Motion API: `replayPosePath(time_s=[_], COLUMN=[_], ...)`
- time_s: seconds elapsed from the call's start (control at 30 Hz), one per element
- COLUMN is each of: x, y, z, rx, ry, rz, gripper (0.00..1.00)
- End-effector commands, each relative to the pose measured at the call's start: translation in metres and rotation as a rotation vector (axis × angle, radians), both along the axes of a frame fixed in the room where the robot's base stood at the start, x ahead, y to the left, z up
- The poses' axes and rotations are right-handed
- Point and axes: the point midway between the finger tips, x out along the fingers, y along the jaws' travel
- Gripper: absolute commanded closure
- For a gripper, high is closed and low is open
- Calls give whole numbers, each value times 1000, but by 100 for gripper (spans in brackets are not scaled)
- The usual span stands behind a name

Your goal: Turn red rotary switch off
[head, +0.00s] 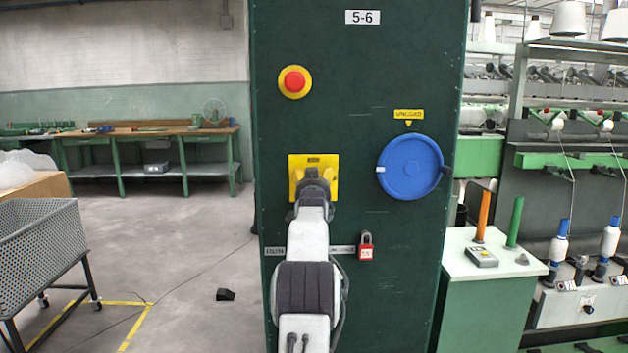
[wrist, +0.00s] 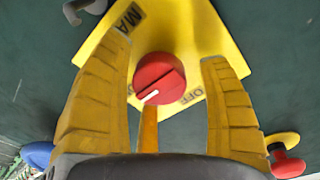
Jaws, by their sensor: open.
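The red rotary switch (wrist: 160,78) sits on a yellow plate (wrist: 190,35) in the wrist view. The white mark on its knob points to the lower left, and "OFF" is printed at its lower right. My gripper (wrist: 165,52) is open, with one yellow finger on each side of the knob and visible gaps between. In the head view, the yellow plate (head: 298,166) is on the dark green cabinet front. My arm covers the switch there.
The cabinet (head: 350,110) also carries a red emergency button (head: 293,82), a blue handwheel (head: 410,168) and a red padlock (head: 366,252). A mesh cart (head: 40,250) is at left, a pale green stand (head: 485,260) at right. Floor between cart and cabinet is mostly clear.

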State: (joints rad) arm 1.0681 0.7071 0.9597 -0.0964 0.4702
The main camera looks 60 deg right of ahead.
Motion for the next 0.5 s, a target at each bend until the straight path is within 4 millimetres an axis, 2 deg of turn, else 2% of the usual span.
replayPosePath(time_s=[0.37,0.5], x=[1,1], y=[-1,-1], z=[0,0], rx=[0,0], ry=[0,0], rz=[0,0], gripper=[28,41])
